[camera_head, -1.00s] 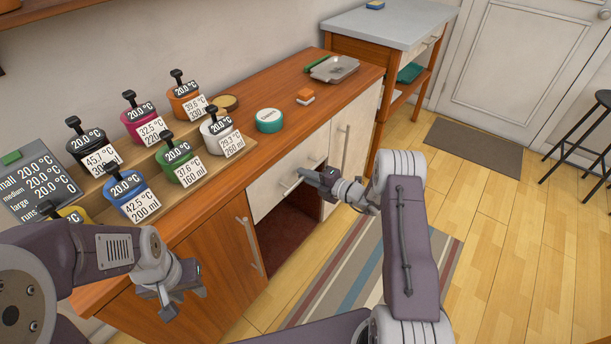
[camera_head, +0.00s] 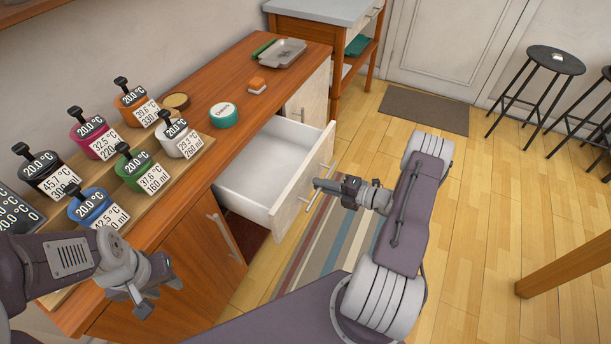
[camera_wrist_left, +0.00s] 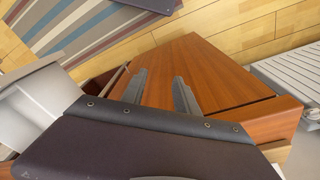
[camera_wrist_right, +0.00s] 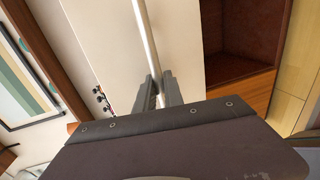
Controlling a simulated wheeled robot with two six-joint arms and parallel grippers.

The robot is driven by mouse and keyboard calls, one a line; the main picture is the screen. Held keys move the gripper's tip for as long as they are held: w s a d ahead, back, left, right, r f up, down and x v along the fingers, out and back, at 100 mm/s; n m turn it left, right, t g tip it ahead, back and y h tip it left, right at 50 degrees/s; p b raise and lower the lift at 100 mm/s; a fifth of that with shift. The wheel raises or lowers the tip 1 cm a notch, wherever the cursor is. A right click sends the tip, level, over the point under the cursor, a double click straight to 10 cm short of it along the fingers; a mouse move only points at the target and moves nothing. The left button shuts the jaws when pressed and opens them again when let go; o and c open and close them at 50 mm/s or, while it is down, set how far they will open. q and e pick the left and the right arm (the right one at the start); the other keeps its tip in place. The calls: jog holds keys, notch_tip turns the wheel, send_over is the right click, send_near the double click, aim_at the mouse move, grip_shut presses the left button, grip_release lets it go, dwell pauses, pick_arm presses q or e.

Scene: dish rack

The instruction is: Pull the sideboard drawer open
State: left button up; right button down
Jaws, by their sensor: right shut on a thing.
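The sideboard drawer (camera_head: 264,172) is pulled well out of the sideboard (camera_head: 192,252) in the head view, and its white interior looks empty. Its pale front faces right and carries a bar handle (camera_head: 319,187). My right gripper (camera_head: 318,185) is shut on the handle. In the right wrist view the bar handle (camera_wrist_right: 145,40) runs between the fingers (camera_wrist_right: 158,88). My left gripper (camera_head: 145,302) is over the near left part of the sideboard, apart from the drawer. In the left wrist view its fingers (camera_wrist_left: 160,90) stand apart with nothing between them.
Several labelled jars (camera_head: 133,165) stand on a wooden step at the left of the top. A teal tin (camera_head: 223,116), an orange-and-white block (camera_head: 257,86) and a grey tray (camera_head: 283,53) sit further back. A striped rug (camera_head: 335,240) lies below the drawer. Stools (camera_head: 555,62) stand far right.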

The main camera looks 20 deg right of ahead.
jog(key=shift+v, duration=0.95)
jog(key=shift+f, duration=0.25)
jog(key=c, duration=1.5)
grip_release()
jog(key=shift+o, duration=0.2)
jog(key=v, duration=0.9)
jog(key=shift+p, duration=0.45)
